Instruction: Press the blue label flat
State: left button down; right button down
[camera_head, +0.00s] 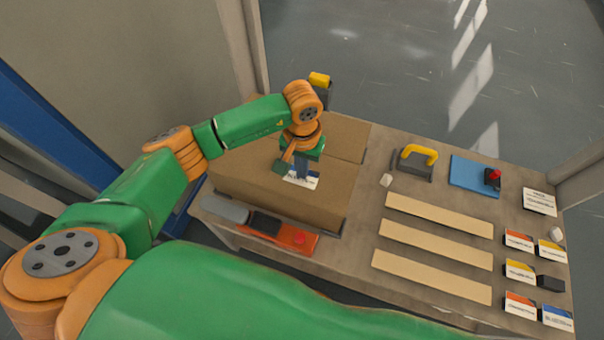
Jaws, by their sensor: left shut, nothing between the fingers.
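A blue and white label (302,180) lies on top of the brown cardboard box (327,203) at the left of the table. My left gripper (295,172) points down over the label, shut and empty, and hides part of it. I cannot tell whether the fingertips touch the label or whether its edges lie flat. My right gripper is not in view.
An orange and grey tool (293,238) lies in front of the box. A yellow-handled tool (415,160), a blue pad (472,176) with a red-topped item and three pale strips (435,233) lie to the right. Several labelled cards line the right edge.

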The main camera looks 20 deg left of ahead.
pick_arm(q)
notch_tip(320, 180, up, 8)
jog(key=p, duration=0.5)
dwell(0.5)
